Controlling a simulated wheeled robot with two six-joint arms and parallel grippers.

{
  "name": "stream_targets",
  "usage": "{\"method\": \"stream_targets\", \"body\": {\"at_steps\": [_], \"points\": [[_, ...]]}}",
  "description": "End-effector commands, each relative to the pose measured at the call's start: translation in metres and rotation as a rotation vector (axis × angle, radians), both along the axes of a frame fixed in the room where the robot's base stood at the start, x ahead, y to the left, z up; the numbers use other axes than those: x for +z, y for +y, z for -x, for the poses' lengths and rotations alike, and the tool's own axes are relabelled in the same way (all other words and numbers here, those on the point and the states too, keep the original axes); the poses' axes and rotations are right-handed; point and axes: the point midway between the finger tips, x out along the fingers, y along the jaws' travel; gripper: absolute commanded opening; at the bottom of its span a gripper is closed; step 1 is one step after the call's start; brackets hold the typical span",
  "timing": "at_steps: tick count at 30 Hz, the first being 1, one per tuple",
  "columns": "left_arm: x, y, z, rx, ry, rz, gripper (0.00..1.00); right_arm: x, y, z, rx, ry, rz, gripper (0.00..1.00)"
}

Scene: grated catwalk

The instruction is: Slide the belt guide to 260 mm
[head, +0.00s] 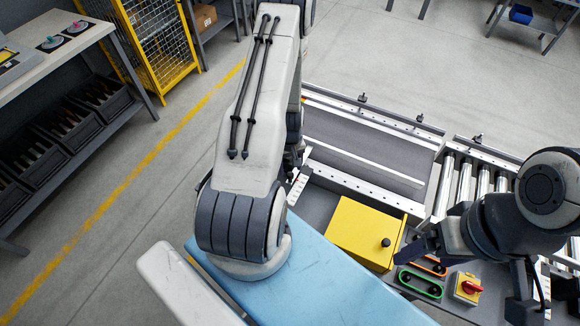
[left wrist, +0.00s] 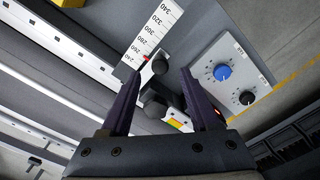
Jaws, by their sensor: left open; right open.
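In the left wrist view my left gripper (left wrist: 158,74) is open, its fingers on either side of the guide's black knobs (left wrist: 157,88). I cannot tell whether they touch. A white millimetre scale (left wrist: 155,30) runs beside them. A small red pointer (left wrist: 147,58) sits at its edge near the 260 mark; the exact reading is too small to tell. My right gripper (head: 412,252) is open and empty beside the yellow box.
A yellow box (head: 362,232), a green-framed button panel (head: 420,284) and a red rotary switch (head: 471,287) stand near my right gripper. A grey box with blue and black dials (left wrist: 230,76) is right of the knobs. Rollers (head: 465,180) continue the conveyor rightward.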

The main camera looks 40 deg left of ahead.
Motion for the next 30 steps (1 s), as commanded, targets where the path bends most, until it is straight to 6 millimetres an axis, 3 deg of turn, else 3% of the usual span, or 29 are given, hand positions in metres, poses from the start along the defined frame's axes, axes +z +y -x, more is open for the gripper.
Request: {"method": "stream_targets", "body": {"at_steps": [1, 2, 12, 30], "points": [[0.019, 0.0, 0.0, -0.002, 0.0, 0.0, 0.62, 0.017, 0.0, 0.0, 0.001, 0.0, 0.0, 0.83], [0.025, 0.0, 0.0, 0.0, 0.0, 0.0, 0.62, 0.021, 0.0, 0.0, 0.002, 0.0, 0.0, 0.83], [0.062, 0.0, 0.0, -0.001, 0.0, -0.001, 0.62, 0.004, 0.0, 0.0, 0.001, 0.0, 0.0, 0.83], [0.068, 0.0, 0.0, -0.001, 0.001, 0.0, 0.62, 0.004, 0.0, 0.0, 0.001, 0.0, 0.0, 0.83]]}}
